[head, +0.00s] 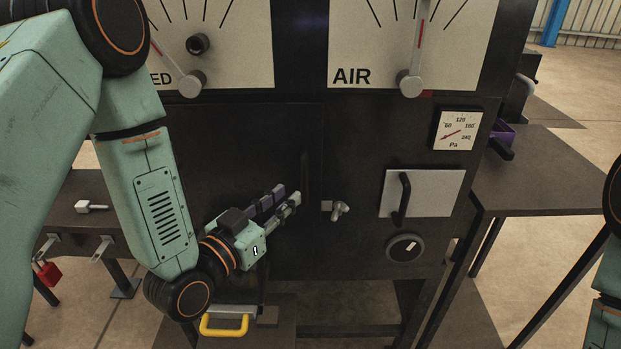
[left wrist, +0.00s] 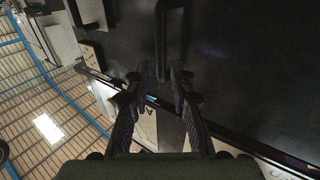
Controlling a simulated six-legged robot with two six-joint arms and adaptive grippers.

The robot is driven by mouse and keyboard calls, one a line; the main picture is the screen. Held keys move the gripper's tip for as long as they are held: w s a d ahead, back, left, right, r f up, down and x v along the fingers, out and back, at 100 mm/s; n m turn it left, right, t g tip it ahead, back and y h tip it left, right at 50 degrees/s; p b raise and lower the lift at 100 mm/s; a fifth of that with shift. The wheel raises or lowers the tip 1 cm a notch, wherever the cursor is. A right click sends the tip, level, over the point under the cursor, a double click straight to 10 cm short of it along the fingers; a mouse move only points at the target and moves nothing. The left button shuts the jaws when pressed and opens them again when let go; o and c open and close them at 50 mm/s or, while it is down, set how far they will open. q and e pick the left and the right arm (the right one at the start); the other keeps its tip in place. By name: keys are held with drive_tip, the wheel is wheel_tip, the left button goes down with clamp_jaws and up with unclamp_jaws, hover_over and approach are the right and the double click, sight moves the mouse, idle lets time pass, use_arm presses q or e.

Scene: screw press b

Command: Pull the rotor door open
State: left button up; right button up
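The rotor door (head: 225,145) is a dark flat panel on the front of the machine and looks shut. Its dark upright bar handle (head: 305,172) is faint against the panel in the head view. The handle (left wrist: 163,35) shows clearly at the top of the left wrist view. A small metal latch (head: 339,210) sits right of the door edge. My left gripper (head: 288,194) is open, its tips just left of the handle in the head view. In the left wrist view the fingers (left wrist: 162,72) stand on either side of the handle's near end; contact cannot be told. My right gripper is out of view.
Right of the door are a white panel (head: 436,193) with a black handle, a round knob (head: 405,248) and a pressure gauge (head: 458,130). A yellow handle (head: 225,325) is below my left gripper. A left side table (head: 75,185) and a right table (head: 560,165) flank the machine.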

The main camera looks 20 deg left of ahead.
sight(302, 183)
use_arm(q)
drive_tip(key=x, duration=0.6)
drive_tip(key=shift+w, duration=0.1)
drive_tip(key=shift+w+d, duration=0.25)
drive_tip(key=shift+w, duration=0.3)
drive_tip(key=shift+w+f, duration=0.1)
drive_tip(key=shift+w, duration=0.05)
drive_tip(key=shift+a, duration=0.1)
drive_tip(key=shift+c, duration=0.3)
clamp_jaws()
